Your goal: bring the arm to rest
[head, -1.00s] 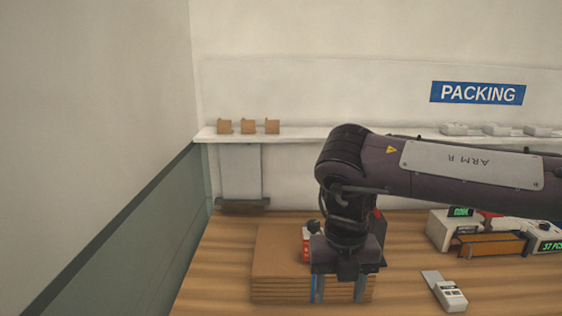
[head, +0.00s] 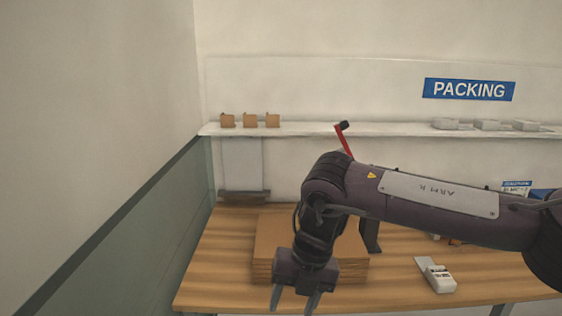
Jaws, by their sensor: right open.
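The fingertips are near the bottom edge of the picture. My left gripper is not in view.
The wooden table (head: 215,270) has clear room left of the stack. A white handheld device (head: 437,277) lies on its right part. A red lever with a black knob (head: 344,142) rises behind my arm. A wall shelf (head: 310,129) holds small brown boxes (head: 250,121) and pale items (head: 487,125).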

